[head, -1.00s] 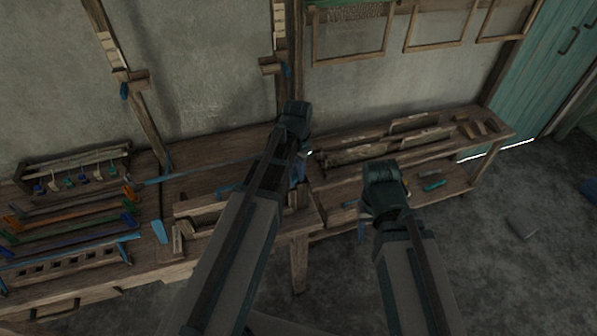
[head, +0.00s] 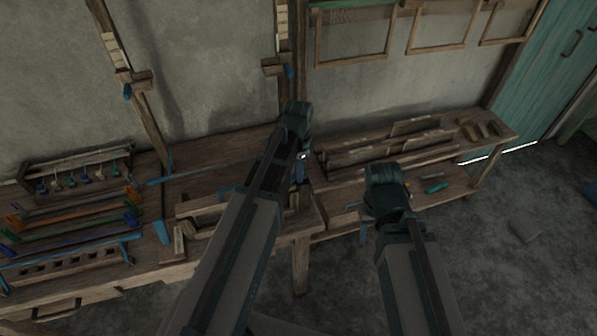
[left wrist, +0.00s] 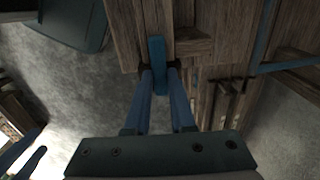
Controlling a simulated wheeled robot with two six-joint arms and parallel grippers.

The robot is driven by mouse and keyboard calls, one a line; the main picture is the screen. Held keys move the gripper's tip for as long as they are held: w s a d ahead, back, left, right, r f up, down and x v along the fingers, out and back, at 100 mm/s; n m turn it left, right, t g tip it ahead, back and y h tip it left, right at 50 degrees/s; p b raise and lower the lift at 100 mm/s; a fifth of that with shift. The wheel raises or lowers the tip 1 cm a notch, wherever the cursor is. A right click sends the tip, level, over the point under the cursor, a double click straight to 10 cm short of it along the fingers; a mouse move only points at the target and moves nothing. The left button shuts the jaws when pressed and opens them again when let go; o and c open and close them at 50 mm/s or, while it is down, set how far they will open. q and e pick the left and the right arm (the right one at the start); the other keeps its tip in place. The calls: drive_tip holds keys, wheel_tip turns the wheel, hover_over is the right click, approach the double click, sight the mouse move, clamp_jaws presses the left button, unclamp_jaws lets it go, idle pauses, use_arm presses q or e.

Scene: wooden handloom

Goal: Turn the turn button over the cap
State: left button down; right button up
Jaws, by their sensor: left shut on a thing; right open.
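In the left wrist view, a blue bar that looks like the turn button (left wrist: 157,52) lies against the wooden frame of the bench. My left gripper (left wrist: 160,72) is shut on it, with one blue finger on each side. A wooden block (left wrist: 192,47) sits just right of the bar; I cannot tell whether it is the cap. In the head view my left gripper (head: 299,172) is at the right end of the loom bench, and my own arm hides the button. My right gripper (head: 358,217) is open and apart, in front of the lower shelf.
The loom bench (head: 222,182) carries a rack of coloured bars (head: 70,222) at the left. A side bench (head: 440,150) with wooden parts stands at the right. A green-handled tool (head: 436,187) lies on its lower shelf. The floor (head: 500,240) at right is mostly clear.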

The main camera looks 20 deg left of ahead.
idle(0.4)
use_arm(q)
drive_tip(key=c, duration=0.8)
unclamp_jaws()
drive_tip(key=shift+o, duration=0.2)
wheel_tip(320, 180, up, 14)
drive_tip(key=p, duration=1.4)
drive_tip(key=shift+f, duration=0.1)
drive_tip(key=s+d+f+n+b, duration=0.3)
drive_tip(key=s+d+f+b, duration=0.1)
drive_tip(key=s+d, duration=0.2)
drive_tip(key=s+d+f+n+y+b, duration=0.1)
drive_tip(key=s+d+f+n+b, duration=0.3)
drive_tip(key=s, duration=0.5)
drive_tip(key=shift+d+f+n+b, duration=0.3)
drive_tip(key=shift+d+f+b, duration=0.45)
drive_tip(key=shift+d, duration=0.45)
